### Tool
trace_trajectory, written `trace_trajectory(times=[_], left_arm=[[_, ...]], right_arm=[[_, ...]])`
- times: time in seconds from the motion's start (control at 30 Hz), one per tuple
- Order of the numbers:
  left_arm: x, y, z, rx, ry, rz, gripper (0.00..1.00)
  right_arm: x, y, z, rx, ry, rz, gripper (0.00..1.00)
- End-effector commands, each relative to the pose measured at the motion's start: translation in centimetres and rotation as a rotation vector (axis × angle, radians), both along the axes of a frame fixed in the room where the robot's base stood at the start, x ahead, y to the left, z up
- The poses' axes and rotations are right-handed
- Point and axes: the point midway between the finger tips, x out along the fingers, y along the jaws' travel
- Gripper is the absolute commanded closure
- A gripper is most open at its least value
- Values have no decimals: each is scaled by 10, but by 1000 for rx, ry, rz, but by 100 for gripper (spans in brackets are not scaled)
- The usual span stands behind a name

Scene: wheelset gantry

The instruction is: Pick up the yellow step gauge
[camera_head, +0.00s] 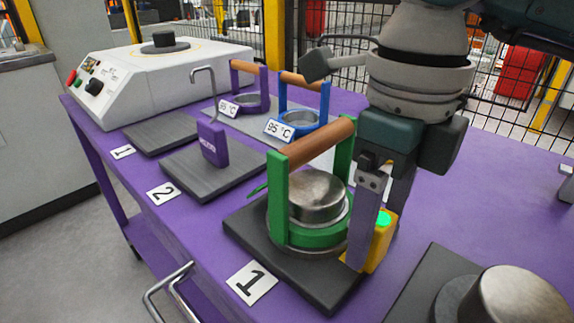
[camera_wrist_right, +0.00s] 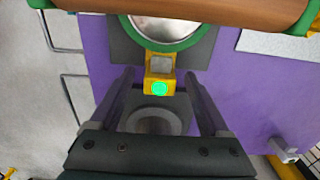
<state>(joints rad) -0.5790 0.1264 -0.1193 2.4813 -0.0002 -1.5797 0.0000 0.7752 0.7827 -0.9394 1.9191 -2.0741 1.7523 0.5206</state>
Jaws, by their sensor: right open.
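The yellow step gauge (camera_head: 379,258) has a lit green spot on top. It stands against the right side of a green ring holder with a wooden handle (camera_head: 316,142), near the black plate's edge. My right gripper (camera_head: 379,238) points down over the gauge, its two fingers apart. The near finger hides part of the gauge in the head view. In the right wrist view the gauge (camera_wrist_right: 151,86) shows between the fingertips (camera_wrist_right: 159,76), with a visible gap on each side. My left gripper is in neither view.
The green holder with its metal disc (camera_head: 316,192) sits on a black plate (camera_head: 325,288) close beside my right gripper. Another metal cylinder (camera_head: 515,298) stands at front right. Blue (camera_head: 303,110) and purple holders stand behind.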

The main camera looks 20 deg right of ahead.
Motion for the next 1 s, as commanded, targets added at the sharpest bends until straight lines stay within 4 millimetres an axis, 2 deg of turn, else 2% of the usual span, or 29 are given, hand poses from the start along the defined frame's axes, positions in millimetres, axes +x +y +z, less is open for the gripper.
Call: trace_trajectory(times=[0.03,0.13,0.4,1.0], left_arm=[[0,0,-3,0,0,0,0],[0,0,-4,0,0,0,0],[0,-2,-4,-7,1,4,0],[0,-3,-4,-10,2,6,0]], right_arm=[[-1,0,-9,1,4,-1,20],[0,0,-19,2,1,-1,20],[0,1,-21,4,-1,0,21],[0,1,-21,4,-2,0,89]])
